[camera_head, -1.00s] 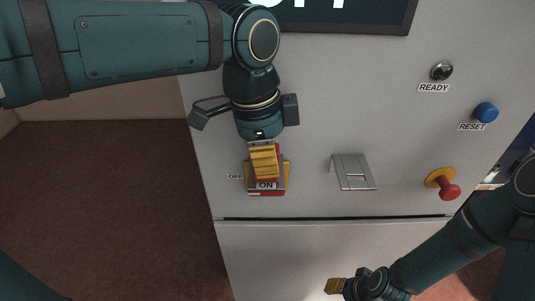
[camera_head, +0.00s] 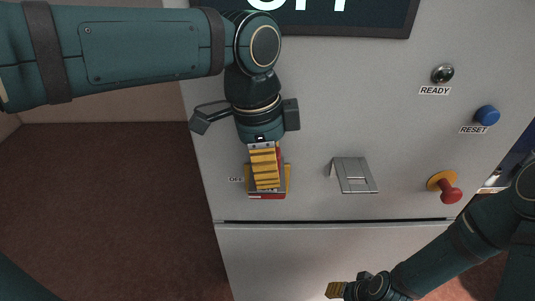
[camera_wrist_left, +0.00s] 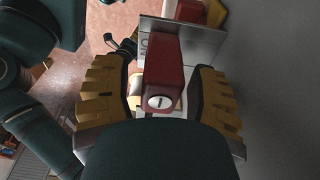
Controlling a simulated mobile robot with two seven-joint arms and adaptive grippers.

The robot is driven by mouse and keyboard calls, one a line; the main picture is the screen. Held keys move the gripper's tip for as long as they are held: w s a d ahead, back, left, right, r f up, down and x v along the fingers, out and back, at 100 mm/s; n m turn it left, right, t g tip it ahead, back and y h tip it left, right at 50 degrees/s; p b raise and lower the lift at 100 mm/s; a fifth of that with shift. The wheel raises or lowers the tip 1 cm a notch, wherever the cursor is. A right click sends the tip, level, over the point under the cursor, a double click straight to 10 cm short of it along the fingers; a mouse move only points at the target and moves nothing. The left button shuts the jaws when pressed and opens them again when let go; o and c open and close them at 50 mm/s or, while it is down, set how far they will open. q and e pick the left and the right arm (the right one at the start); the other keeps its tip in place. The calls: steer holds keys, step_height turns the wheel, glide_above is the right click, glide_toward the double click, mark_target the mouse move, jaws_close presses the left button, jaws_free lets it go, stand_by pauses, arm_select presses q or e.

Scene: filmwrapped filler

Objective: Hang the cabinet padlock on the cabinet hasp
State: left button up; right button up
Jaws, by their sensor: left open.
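My left gripper (camera_head: 265,183) is open at the red and yellow switch (camera_head: 287,180) on the cabinet front. In the left wrist view, a red block (camera_wrist_left: 163,70) with a slotted silver disc stands between the open yellow fingers, with a gap visible on each side. I cannot tell whether this block is the padlock or part of the switch. A silver plate (camera_wrist_left: 205,42) with lettering is behind it. The metal hasp (camera_head: 356,176) is on the cabinet, to the right of the switch. My right gripper (camera_head: 335,289) is low in the head view, small and away from the hasp; its jaw opening is unclear.
A red knob on a yellow base (camera_head: 448,189), a blue RESET button (camera_head: 487,115) and a READY lamp (camera_head: 442,73) are at the right. A dark display (camera_head: 350,18) is above. A seam (camera_head: 300,222) crosses the cabinet below the hasp. The panel around the hasp is clear.

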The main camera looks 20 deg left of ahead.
arm_select(q)
steer(key=r, duration=0.4)
steer(key=a+r, duration=0.1)
steer(key=r, duration=0.7)
steer(key=shift+s+a, duration=0.25)
steer(key=shift+a, duration=0.1)
